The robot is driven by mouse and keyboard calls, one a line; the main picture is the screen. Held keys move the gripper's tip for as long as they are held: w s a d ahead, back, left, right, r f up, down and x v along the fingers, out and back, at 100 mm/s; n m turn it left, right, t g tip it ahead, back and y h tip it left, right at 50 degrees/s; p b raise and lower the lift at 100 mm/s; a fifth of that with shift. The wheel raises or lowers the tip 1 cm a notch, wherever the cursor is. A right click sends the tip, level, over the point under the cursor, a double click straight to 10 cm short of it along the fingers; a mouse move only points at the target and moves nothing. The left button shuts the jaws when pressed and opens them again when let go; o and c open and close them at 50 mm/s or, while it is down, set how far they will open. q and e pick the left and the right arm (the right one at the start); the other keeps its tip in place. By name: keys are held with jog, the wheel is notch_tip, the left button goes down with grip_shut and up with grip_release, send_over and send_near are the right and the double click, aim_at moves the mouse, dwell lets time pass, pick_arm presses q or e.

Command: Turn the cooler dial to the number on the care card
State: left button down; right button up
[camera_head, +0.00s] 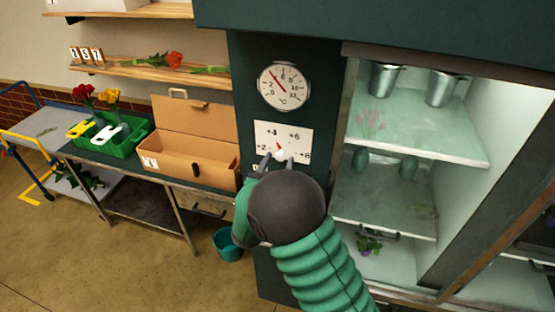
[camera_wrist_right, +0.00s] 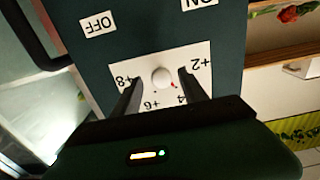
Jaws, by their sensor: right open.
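The cooler dial is a white round knob (camera_head: 279,155) on a white scale plate (camera_head: 298,139) marked +2, +4, +6 and +8, on the dark green cooler front. In the right wrist view the knob (camera_wrist_right: 162,77) shows upside down, its red mark pointing toward the +4. My right gripper (camera_head: 278,160) is open, with one finger on each side of the knob. A gap shows between the knob and the fingers in the wrist view. I cannot make out a readable care card. My left gripper is not in view.
A round °C gauge (camera_head: 284,86) sits above the plate. The wrist view shows an OFF label (camera_wrist_right: 98,25) and an ON label (camera_wrist_right: 199,3). Glass-fronted cooler shelves (camera_head: 420,140) lie to the right. A cardboard box (camera_head: 190,165) and a green crate (camera_head: 130,134) stand left.

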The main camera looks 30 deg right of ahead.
jog(key=shift+w+d+f, duration=0.1)
jog(key=shift+d+f, duration=0.05)
jog(key=shift+d, duration=0.1)
jog(key=shift+w+f, duration=0.1)
jog(key=shift+w, duration=0.05)
jog(key=shift+c, duration=0.7)
jog(key=shift+w+a, duration=0.1)
jog(key=shift+a, duration=0.1)
jog(key=c, duration=0.5)
grip_shut()
